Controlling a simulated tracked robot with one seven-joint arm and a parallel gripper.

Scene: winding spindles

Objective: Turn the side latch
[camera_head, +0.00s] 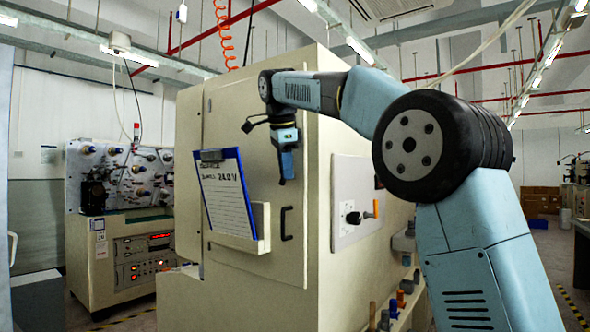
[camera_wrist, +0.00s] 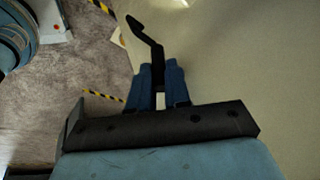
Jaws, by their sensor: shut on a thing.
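My gripper (camera_head: 284,181) hangs pointing down in front of the beige machine cabinet (camera_head: 240,110), above a black door handle (camera_head: 287,223). The lever sticks out beyond the fingertips beside the beige panel, with a hooked free end. Its lower part is hidden between the fingers. I cannot make out the lever in the head view.
A clipboard (camera_head: 226,190) stands in a beige holder on the cabinet front. A grey side panel (camera_head: 352,187) carries a knob and an orange-tipped lever (camera_head: 368,212). Colored-handled items (camera_head: 398,298) line a low ledge. Another machine (camera_head: 120,240) stands at left.

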